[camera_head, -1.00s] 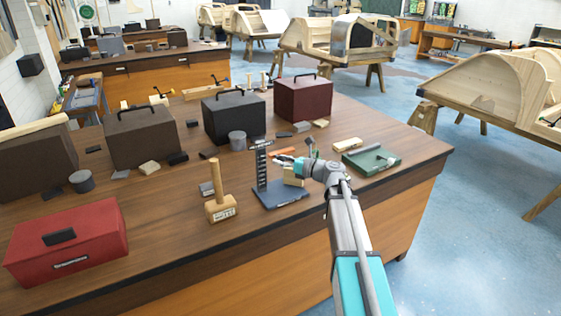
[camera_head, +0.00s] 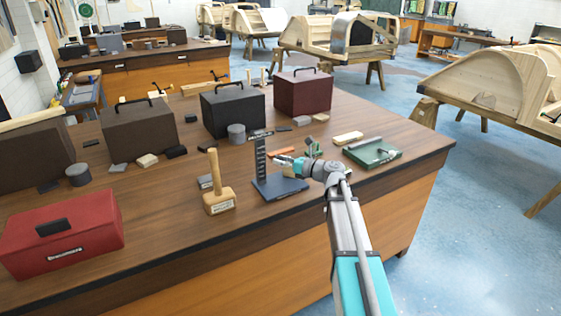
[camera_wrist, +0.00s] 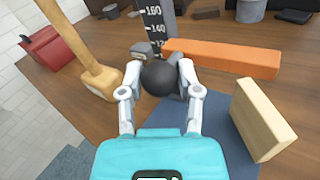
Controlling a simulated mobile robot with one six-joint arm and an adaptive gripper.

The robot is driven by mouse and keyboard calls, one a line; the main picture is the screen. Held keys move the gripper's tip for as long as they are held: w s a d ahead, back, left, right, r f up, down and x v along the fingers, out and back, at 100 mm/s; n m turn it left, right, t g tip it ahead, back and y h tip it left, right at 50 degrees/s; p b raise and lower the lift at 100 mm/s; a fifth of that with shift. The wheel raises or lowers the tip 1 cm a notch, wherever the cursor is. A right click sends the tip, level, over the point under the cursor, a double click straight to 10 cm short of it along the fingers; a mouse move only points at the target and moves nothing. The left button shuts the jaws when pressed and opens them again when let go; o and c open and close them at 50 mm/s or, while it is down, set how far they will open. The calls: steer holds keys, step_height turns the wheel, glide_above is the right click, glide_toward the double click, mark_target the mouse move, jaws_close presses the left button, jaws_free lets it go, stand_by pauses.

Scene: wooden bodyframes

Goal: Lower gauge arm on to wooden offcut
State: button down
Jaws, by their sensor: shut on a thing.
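The height gauge has a dark blue flat base (camera_head: 280,187) and an upright column (camera_head: 261,160). In the wrist view its scale (camera_wrist: 153,25) reads 160 and 140. My gripper (camera_head: 284,160) is at the column's right, above the base. In the wrist view my gripper (camera_wrist: 160,76) is shut on a round black knob (camera_wrist: 158,75) in front of the column; the gauge arm behind it is mostly hidden. A pale wooden offcut (camera_wrist: 263,120) shows to the right of the knob, at the base's right side. I cannot tell whether it touches the base.
A wooden mallet (camera_head: 219,200) stands left of the gauge. An orange bar (camera_wrist: 222,58) lies behind it. A green tray (camera_head: 372,153) and a pale block (camera_head: 347,138) lie to the right. Toolboxes stand behind, and a red box (camera_head: 62,238) is front left.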

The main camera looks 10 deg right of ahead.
steer(key=shift+f+b, duration=1.9)
steer(key=shift+f, duration=0.35)
steer(key=shift+a, duration=0.1)
steer(key=shift+c, duration=1.3)
jaws_free()
steer(key=v, duration=1.2)
